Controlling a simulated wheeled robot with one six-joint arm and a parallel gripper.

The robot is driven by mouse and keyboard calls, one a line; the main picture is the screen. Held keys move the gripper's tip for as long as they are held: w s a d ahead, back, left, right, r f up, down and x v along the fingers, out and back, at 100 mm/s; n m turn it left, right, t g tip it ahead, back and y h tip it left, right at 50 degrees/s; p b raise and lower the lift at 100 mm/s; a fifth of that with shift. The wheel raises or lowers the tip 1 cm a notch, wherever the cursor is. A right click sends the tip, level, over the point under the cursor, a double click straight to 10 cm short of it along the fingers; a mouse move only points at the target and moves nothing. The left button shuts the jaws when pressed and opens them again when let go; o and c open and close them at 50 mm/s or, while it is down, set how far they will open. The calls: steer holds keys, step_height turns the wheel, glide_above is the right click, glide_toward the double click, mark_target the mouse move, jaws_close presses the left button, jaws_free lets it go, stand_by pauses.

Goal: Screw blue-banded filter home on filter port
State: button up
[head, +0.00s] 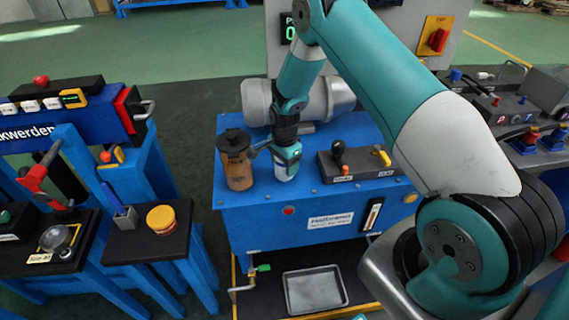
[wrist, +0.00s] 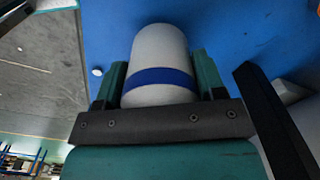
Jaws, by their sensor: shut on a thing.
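The blue-banded filter (wrist: 160,52) is a white rounded cylinder with a dark blue band. In the wrist view it sits between the two jaws of my gripper (wrist: 158,95), which are shut on it. In the head view my gripper (head: 288,152) reaches down over the blue cabinet top, and the lower part of the filter (head: 285,173) shows below the jaws. The filter is right of the brown canister with a black lid. The filter port is not clearly visible, and I cannot tell whether the filter touches it.
The blue cabinet (head: 300,215) carries the brown canister (head: 237,165), a grey motor (head: 300,98) behind and a black control box (head: 358,160) to the right. A metal tray (head: 314,289) lies low in front. Blue stands with a yellow button (head: 161,219) are at left.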

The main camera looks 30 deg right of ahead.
steer(key=m, duration=1)
steer(key=shift+d+r, duration=0.1)
steer(key=shift+d, duration=0.05)
steer(key=m, duration=0.4)
steer(key=shift+m, duration=0.4)
